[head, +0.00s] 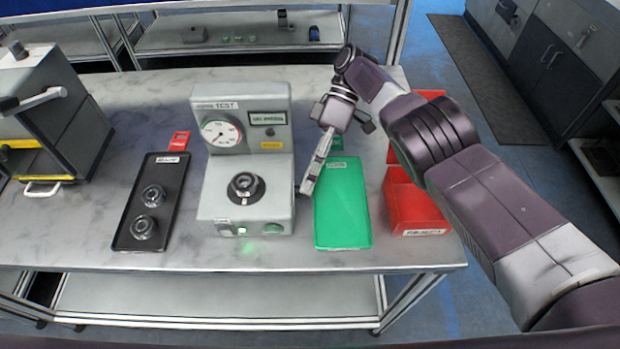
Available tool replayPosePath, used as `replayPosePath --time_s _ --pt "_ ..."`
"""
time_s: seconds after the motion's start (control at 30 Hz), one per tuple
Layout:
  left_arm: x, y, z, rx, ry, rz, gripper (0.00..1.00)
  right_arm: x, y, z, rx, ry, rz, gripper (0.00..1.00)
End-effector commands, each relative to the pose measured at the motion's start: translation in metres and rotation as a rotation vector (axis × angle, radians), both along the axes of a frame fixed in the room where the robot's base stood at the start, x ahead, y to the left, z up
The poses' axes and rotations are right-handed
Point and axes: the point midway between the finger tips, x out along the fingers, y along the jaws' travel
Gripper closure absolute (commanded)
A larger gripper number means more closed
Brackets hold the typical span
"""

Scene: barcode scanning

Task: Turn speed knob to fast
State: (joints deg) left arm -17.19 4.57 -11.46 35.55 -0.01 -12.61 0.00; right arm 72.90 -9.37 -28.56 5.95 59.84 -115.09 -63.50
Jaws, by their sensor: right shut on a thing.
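The grey tester (270,165) marked TEST stands mid-table, with a round dial, a small display and a lit green lamp on its front. A dark round part (245,187) sits on its lower deck. My right gripper (305,190) reaches down between the tester and the green tray, its fingertips close against the tester's right side. My left gripper is not in view.
A black tray (122,235) with two ring-shaped parts lies left of the tester. A green tray (342,225) lies right, beside red bins (420,205). A grey machine (75,115) stands far left. The table front is clear.

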Motion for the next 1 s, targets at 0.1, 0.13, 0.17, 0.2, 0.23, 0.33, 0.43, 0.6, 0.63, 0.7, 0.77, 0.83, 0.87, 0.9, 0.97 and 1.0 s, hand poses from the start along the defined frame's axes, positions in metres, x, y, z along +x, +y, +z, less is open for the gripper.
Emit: replayPosePath --time_s 0.1,0.13,0.17,0.2,0.23,0.33,0.43,0.6,0.63,0.7,0.77,0.83,0.87,0.9,0.97,1.0 --pt "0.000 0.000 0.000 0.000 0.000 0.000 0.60 -0.003 0.000 -0.005 -0.006 0.007 0.000 1.00" --pt "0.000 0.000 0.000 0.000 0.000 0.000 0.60 -0.003 0.000 -0.005 -0.006 0.007 0.000 1.00" --pt "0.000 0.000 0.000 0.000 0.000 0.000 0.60 -0.003 0.000 -0.005 -0.006 0.007 0.000 1.00" --pt "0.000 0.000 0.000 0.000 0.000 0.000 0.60 -0.003 0.000 -0.005 -0.006 0.008 0.000 0.79" --pt "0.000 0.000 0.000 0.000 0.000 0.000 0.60 -0.003 0.000 -0.005 -0.006 0.008 0.000 0.75" --pt "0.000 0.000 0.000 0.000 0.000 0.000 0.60 -0.002 0.000 -0.004 -0.004 0.006 0.000 0.74" --pt "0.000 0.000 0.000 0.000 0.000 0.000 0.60 -0.002 0.000 -0.003 -0.004 0.005 0.001 0.74" --pt "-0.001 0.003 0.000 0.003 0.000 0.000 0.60 -0.001 0.000 -0.002 -0.002 0.004 0.001 0.74" --pt "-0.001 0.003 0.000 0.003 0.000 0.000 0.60 -0.001 0.000 -0.001 -0.002 0.004 0.001 0.74" --pt "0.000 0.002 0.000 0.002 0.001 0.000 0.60 -0.001 0.000 -0.001 -0.002 0.002 0.001 0.74" --pt "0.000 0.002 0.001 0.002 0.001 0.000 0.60 -0.001 0.000 0.000 -0.001 0.001 0.002 0.74" --pt "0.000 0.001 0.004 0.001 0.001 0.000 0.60 -0.001 0.000 0.000 -0.001 -0.004 0.002 0.74" --pt "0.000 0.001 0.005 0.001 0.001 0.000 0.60 0.000 0.000 0.000 -0.001 -0.006 0.002 0.74" --pt "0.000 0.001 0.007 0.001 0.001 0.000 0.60 0.000 0.000 0.000 0.000 -0.010 0.004 0.74" --pt "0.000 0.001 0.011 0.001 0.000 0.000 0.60 0.000 0.001 0.001 0.001 -0.019 0.006 0.74" --pt "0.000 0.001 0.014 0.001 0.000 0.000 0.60 0.000 0.001 0.001 0.002 -0.026 0.007 0.74"
